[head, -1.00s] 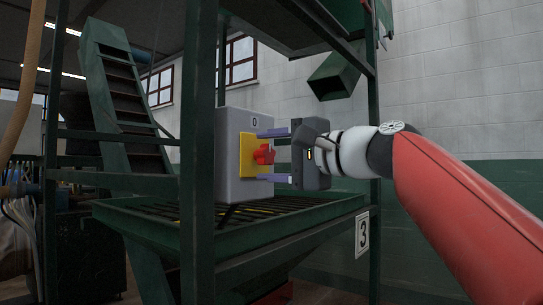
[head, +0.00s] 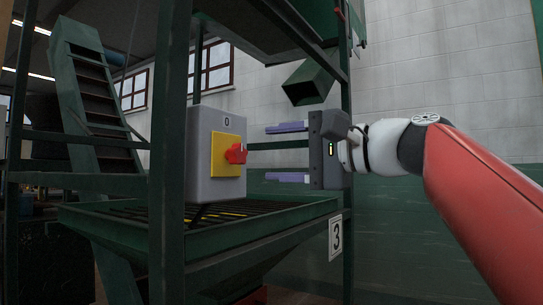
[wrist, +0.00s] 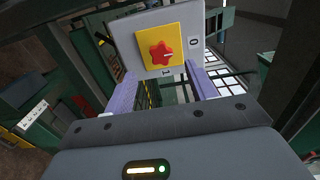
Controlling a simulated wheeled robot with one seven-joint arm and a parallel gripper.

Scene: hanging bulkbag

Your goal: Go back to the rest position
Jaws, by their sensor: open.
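My gripper (head: 287,152) is open and empty, its two purple fingers spread one above the other and pointing left. It is to the right of a grey switch box (head: 200,150), apart from it by a gap. The box carries a yellow plate with a red rotary knob (head: 236,154) and a "0" mark above. In the wrist view the red knob (wrist: 161,53) sits ahead between the fingers, beyond their tips, with "0" and "I" marks on the box face.
A green steel frame with posts (head: 168,150) stands around the box. A green hopper with a yellow grating (head: 130,212) lies below, with a "3" sign (head: 336,238) on a post. A green chute (head: 308,82) hangs above my gripper. A pale block wall is behind.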

